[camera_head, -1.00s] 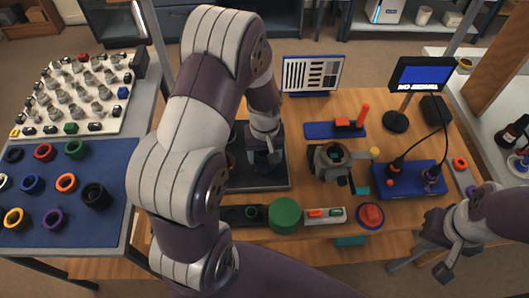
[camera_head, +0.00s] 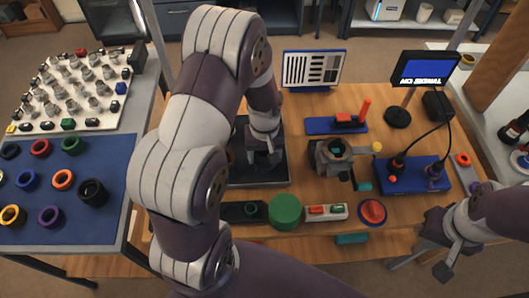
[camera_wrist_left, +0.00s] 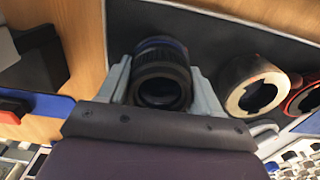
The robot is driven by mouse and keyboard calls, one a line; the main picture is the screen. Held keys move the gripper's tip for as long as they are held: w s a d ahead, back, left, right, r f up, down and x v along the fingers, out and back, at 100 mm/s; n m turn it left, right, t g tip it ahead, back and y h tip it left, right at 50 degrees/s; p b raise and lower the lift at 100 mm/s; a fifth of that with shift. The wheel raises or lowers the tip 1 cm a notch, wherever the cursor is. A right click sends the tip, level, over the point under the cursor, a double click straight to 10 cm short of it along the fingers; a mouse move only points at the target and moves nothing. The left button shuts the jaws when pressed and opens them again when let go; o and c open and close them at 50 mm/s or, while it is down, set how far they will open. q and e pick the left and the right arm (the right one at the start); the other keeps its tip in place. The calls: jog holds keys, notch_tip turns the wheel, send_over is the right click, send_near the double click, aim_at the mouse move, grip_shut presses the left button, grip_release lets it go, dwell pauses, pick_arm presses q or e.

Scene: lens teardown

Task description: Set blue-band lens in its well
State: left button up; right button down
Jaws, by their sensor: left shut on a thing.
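My left gripper (camera_wrist_left: 160,92) is shut on a black lens barrel (camera_wrist_left: 160,72) with a dark blue band near its far end, seen in the left wrist view. In the head view the left gripper (camera_head: 263,160) is low over the dark tray (camera_head: 265,183); its arm hides part of the tray, and the held lens is not clear there. I cannot tell whether the lens touches the tray or which well lies under it. My right gripper (camera_head: 438,248) is open and empty at the lower right, off the table's front edge.
A metal-rimmed ring (camera_wrist_left: 252,90) lies beside the held lens. A clamp fixture (camera_head: 333,155) stands right of the tray. A green cylinder (camera_head: 285,211) and a red button (camera_head: 372,211) sit in front. Several coloured rings lie on the blue mat (camera_head: 75,185) at left.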

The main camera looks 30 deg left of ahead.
pick_arm(q)
jog(key=shift+f, duration=0.1)
jog(key=o, duration=1.3)
notch_tip(320, 180, up, 13)
jog(key=shift+f, duration=0.15)
